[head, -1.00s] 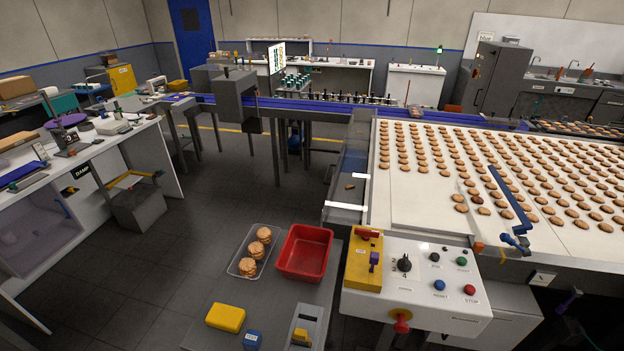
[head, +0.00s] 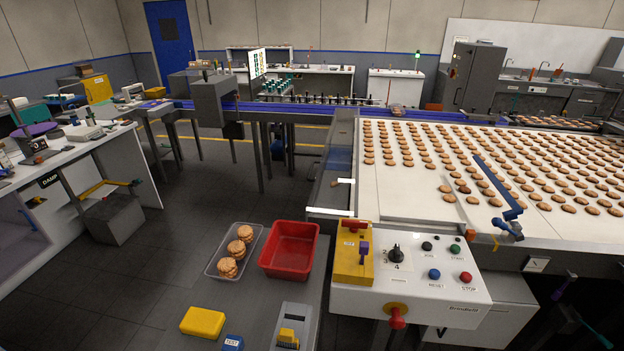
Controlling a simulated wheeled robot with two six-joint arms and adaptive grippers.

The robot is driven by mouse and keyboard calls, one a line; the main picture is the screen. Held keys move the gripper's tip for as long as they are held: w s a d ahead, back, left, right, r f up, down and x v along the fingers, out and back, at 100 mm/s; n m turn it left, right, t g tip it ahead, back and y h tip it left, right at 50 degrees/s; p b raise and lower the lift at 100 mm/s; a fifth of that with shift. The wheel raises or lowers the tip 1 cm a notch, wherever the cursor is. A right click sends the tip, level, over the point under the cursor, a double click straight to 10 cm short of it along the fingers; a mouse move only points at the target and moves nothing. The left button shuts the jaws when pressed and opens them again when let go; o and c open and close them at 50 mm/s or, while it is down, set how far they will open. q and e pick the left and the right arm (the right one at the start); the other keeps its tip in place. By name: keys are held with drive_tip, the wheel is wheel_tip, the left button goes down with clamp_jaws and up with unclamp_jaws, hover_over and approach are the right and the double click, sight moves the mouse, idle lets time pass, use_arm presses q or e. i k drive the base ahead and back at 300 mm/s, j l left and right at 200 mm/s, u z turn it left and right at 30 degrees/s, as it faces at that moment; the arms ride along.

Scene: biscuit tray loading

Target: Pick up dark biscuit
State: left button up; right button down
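Many tan biscuits lie in rows on the wide white belt (head: 410,215) at the right. One biscuit (head: 464,190) near the belt's front, left of the blue bar, looks a little darker than those around it. It is small in the picture, so its shade is hard to judge. Neither of my grippers can be made out in the head view, and nothing is seen holding a biscuit.
A blue bar (head: 497,186) crosses the belt's front part. A control panel (head: 465,308) with a yellow block (head: 352,262) stands before it. Left of that, a grey table holds a red bin (head: 289,250), a clear tray (head: 214,268) of stacked biscuits and a yellow block (head: 202,322).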

sight(465, 190)
drive_tip(key=z, duration=1.25)
drive_tip(key=u, duration=0.45)
drive_tip(key=i+l+u, duration=0.1)
drive_tip(key=u, duration=0.35)
drive_tip(key=l+u, duration=0.2)
drive_tip(key=u, duration=0.2)
drive_tip(key=l+u, duration=0.15)
drive_tip(key=u, duration=0.3)
drive_tip(key=l+u, duration=0.2)
drive_tip(key=l, duration=0.25)
drive_tip(key=l+u, duration=0.2)
drive_tip(key=l, duration=0.25)
drive_tip(key=k+l+u, duration=0.15)
drive_tip(key=l, duration=0.25)
drive_tip(key=l+u, duration=0.2)
drive_tip(key=l, duration=0.25)
drive_tip(key=k+l+u, duration=0.2)
drive_tip(key=l, duration=0.2)
drive_tip(key=l+u, duration=0.2)
drive_tip(key=l, duration=0.25)
drive_tip(key=k, duration=0.05)
